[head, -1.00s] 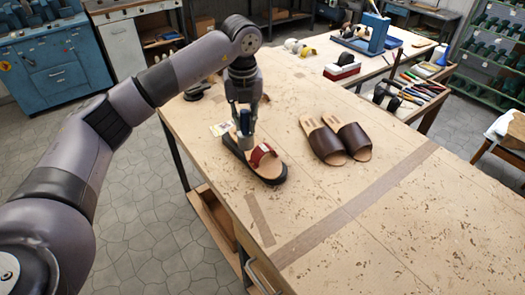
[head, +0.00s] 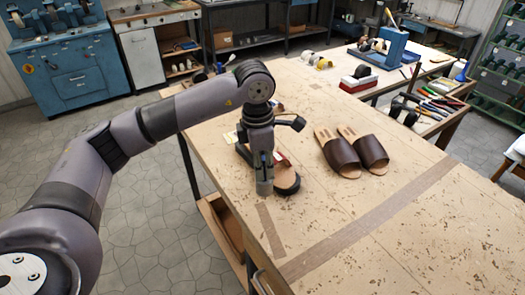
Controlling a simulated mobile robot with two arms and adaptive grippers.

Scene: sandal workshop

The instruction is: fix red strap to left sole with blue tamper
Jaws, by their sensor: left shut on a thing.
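The left sole (head: 289,185), tan on top with a dark edge, lies on the workbench, partly hidden by my arm. The red strap (head: 282,159) lies across it and shows only as a small patch behind the gripper. My left gripper (head: 262,160) points down and is shut on the tamper (head: 265,186), whose grey lower end shows below the fingers. The tamper is in front of the sole's near left side; I cannot tell whether it touches the sole. My right gripper is not in view.
A pair of brown sandals (head: 351,153) stands on the workbench (head: 400,215) right of the sole. Farther back are a red and white brush (head: 359,77), a blue stand (head: 391,47) and several hand tools (head: 437,103). The bench's front right is clear.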

